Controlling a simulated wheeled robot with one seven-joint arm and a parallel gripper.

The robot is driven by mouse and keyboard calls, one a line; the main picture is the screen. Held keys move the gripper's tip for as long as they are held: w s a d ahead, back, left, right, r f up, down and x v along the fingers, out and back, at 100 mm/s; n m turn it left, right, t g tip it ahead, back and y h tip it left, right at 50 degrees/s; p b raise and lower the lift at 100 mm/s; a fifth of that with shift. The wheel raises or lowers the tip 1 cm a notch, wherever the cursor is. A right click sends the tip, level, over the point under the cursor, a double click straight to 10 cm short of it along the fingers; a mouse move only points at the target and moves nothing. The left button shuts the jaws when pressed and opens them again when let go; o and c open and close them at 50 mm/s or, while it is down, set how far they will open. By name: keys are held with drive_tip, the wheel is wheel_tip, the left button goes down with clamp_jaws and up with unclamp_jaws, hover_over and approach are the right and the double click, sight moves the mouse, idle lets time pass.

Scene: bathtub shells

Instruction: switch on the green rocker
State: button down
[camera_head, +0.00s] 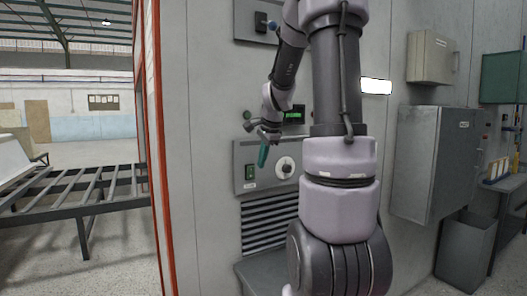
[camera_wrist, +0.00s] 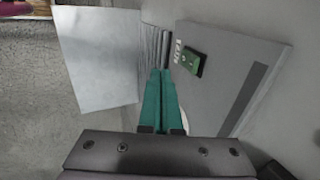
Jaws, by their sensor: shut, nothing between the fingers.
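The green rocker (camera_head: 250,172) sits on the left part of a grey control panel (camera_head: 240,152) on the wall. In the wrist view the rocker (camera_wrist: 192,61) is on the grey panel (camera_wrist: 240,65), just right of my fingertips, with a small label beside it. My gripper (camera_head: 263,160) has teal fingers, which are together and empty. In the head view they hang right of the rocker and slightly above it. In the wrist view the fingertips (camera_wrist: 162,72) appear apart from the rocker. I cannot tell the rocker's position.
A round dial (camera_head: 285,167) sits on the same panel, right of the rocker. A green-lit display (camera_head: 293,115) is above, and a louvred vent (camera_head: 270,225) below. A grey cabinet (camera_head: 435,160) is at the right. A metal roller frame (camera_head: 75,200) stands at the left.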

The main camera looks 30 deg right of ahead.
sight(251, 171)
drive_tip(key=shift+w+a+f, duration=0.1)
drive_tip(key=shift+w+f, duration=0.35)
drive_tip(key=shift+w, duration=0.45)
drive_tip(key=shift+w+d+f, duration=0.1)
drive_tip(key=shift+w+f, duration=0.3)
drive_tip(key=shift+w, duration=0.5)
drive_tip(key=shift+w+a+f, duration=0.1)
drive_tip(key=shift+w+f, duration=0.35)
drive_tip(key=shift+w, duration=0.45)
drive_tip(key=shift+w+r+g, duration=0.15)
drive_tip(key=shift+w+g, duration=0.25)
drive_tip(key=shift+w, duration=0.05)
drive_tip(key=shift+r, duration=0.1)
drive_tip(key=shift+s+r, duration=0.1)
drive_tip(key=shift+r, duration=0.6)
